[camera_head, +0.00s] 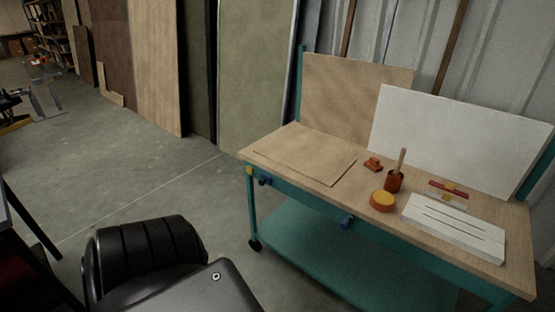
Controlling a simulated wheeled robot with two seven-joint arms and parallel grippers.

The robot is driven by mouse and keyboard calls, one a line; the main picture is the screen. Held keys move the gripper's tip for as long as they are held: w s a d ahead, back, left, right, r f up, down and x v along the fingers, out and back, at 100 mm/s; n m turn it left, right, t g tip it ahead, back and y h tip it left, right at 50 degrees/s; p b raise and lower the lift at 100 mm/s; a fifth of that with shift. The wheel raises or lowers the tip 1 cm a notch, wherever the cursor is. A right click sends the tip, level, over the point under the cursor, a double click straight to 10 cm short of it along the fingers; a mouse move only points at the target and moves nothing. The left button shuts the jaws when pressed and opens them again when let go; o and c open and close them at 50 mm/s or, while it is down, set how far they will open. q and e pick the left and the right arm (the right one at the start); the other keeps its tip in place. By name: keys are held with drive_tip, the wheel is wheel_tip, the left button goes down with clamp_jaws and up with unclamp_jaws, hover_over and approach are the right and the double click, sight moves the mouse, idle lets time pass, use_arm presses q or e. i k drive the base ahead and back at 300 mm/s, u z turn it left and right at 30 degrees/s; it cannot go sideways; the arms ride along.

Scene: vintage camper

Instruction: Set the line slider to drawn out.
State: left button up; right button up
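A wooden-topped workbench (515,240) with a teal frame stands at the right. A white slab with thin dark slots (455,228) lies near its front right. Behind the slab is a small red piece with a yellow part (448,191); I cannot tell which of these, if either, is the line slider, nor its setting. Neither of my grippers is in view.
An orange-brown cup with a stick (394,181), a round yellow-topped item (382,201) and a small red-orange piece (373,164) stand mid-bench. A thin flat board (305,165) lies at left. A white panel (455,140) stands behind. The floor (140,165) left of the bench is clear.

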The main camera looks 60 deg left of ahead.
sight(266, 179)
drive_tip(key=u, duration=3)
drive_tip(key=i, duration=0.1)
drive_tip(key=u, duration=0.05)
